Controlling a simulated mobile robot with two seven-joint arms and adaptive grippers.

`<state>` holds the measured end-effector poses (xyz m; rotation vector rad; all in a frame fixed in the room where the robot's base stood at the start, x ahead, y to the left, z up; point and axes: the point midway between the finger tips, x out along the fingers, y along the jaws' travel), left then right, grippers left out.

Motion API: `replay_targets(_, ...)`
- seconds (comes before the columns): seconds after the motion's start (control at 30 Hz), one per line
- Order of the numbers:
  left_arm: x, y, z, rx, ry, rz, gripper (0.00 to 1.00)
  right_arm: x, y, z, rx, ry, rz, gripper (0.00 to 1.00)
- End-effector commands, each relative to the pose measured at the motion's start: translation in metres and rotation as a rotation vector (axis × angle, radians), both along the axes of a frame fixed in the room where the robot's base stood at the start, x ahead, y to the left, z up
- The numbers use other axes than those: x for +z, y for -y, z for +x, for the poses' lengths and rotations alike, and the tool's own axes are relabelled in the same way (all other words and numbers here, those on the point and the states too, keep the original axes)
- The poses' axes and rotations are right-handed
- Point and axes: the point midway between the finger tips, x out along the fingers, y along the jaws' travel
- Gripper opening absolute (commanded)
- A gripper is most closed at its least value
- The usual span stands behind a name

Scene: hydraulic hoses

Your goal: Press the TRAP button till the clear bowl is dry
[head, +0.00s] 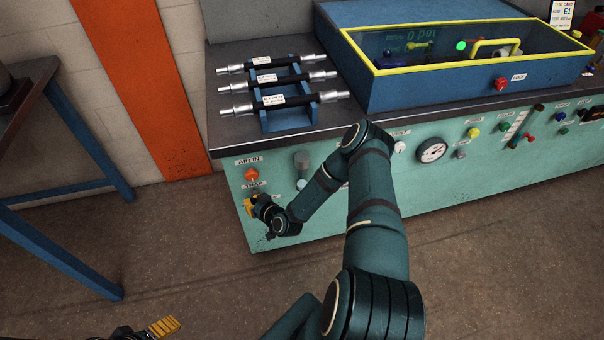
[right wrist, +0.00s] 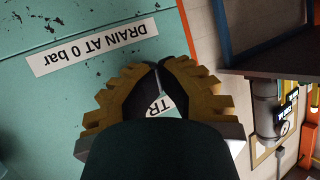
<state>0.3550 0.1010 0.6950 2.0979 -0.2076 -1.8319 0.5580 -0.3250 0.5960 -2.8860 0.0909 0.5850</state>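The TRAP label (head: 254,185) is on the left end of the green panel, and part of it shows between my fingers in the right wrist view (right wrist: 160,105). No button shows clearly below it; my right gripper covers that spot. A small greyish bowl (head: 302,161) is mounted to the right of the label; I cannot tell whether it holds liquid. My right gripper (head: 249,208) is close to the panel just below the label. In the right wrist view its fingertips (right wrist: 158,66) meet, with nothing seen held. My left gripper (head: 163,327) shows only partly at the bottom edge.
An orange AIR IN knob (head: 251,174) sits just above the TRAP label. A "DRAIN AT 0 bar" label (right wrist: 93,47) is on the panel. A hose rack (head: 287,118) and a blue yellow-rimmed box (head: 440,93) stand on the bench top. A blue-legged table (head: 88,150) stands left; floor between is clear.

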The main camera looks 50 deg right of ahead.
Motion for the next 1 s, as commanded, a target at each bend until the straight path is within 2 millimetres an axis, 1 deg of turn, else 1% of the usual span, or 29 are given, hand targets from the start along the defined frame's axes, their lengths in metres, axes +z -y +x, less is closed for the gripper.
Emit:
replay_targets(0.03,0.0,0.0,0.0,0.0,0.0,0.0,0.74,0.005,0.004,0.005,-0.006,0.017,-0.008,0.0)
replay_targets(0.23,0.002,0.0,0.0,0.0,0.0,0.0,0.74,0.006,0.001,0.001,-0.005,0.015,-0.008,0.0)
replay_targets(0.73,0.016,0.0,0.0,0.0,0.0,0.0,0.74,0.002,-0.025,-0.041,0.0,0.004,-0.002,0.0)
replay_targets(0.9,0.018,0.0,0.0,0.0,0.0,0.0,0.74,0.002,-0.03,-0.049,0.0,0.004,-0.001,0.0)
replay_targets(1.0,0.018,0.0,0.0,0.0,0.0,0.0,0.74,0.001,-0.031,-0.05,0.0,0.003,-0.001,0.0)
